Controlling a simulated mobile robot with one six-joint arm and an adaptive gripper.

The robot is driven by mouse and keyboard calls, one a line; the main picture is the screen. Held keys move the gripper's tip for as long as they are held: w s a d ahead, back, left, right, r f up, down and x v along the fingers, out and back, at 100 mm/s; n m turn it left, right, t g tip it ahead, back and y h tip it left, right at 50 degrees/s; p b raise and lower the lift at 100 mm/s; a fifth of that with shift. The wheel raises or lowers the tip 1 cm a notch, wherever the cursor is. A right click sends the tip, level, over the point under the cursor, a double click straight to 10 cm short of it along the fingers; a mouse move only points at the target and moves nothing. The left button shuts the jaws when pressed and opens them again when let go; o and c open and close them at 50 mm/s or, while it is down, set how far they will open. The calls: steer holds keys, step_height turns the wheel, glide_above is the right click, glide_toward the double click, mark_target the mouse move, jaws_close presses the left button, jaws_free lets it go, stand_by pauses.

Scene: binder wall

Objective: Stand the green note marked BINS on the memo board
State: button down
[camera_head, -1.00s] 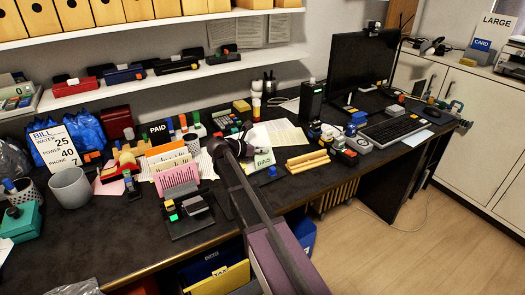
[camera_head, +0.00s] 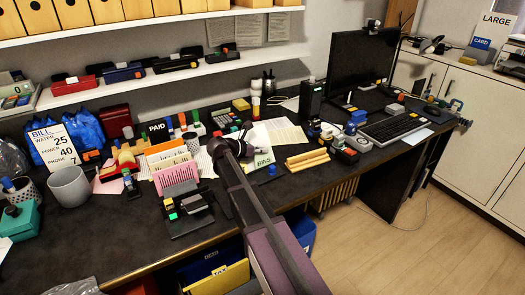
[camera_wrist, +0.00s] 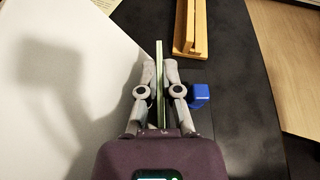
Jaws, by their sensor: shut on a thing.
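The green note marked BINS (camera_head: 263,161) is upright over the desk, at the end of my arm in the head view. My gripper (camera_wrist: 159,88) is shut on it; in the wrist view the note (camera_wrist: 159,62) shows edge-on as a thin pale-green strip between the fingers. A pale wooden piece with parallel rails (camera_head: 307,159) lies on the desk to the right of the note, apart from it; it also shows at the top of the wrist view (camera_wrist: 190,30). I cannot tell whether it is the memo board. Part of the note is hidden by my gripper.
A small blue block (camera_wrist: 199,94) is close beside the right finger. White paper (camera_head: 283,132) lies behind the note. A file rack with a pink front (camera_head: 178,174) and a black stand (camera_head: 188,222) are to the left. The desk's front edge is near.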

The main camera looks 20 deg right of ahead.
steer(key=c, duration=0.7)
jaws_free()
steer(key=shift+r, duration=0.1)
steer(key=shift+w+a+r+p, duration=0.1)
steer(key=shift+w+r+p, duration=0.25)
steer(key=shift+r+p, duration=0.55)
steer(key=shift+p, duration=0.15)
steer(key=s+d+r+p, duration=0.1)
steer(key=s+r+p, duration=0.2)
steer(key=r+p, duration=0.4)
steer(key=s+d+f+m+b, duration=0.1)
steer(key=s+d, duration=0.2)
steer(key=s, duration=0.2)
steer(key=s+d+f+b, duration=0.2)
steer(key=s+d, duration=0.1)
steer(key=s, duration=0.2)
steer(key=s+d+f+m+b, duration=0.1)
steer(key=s+d, duration=0.2)
steer(key=s, duration=0.2)
steer(key=shift+s+d+f+m+g+b, duration=0.15)
steer(key=shift+s+f+m+g+b, duration=0.15)
steer(key=shift+f+g+b, duration=0.1)
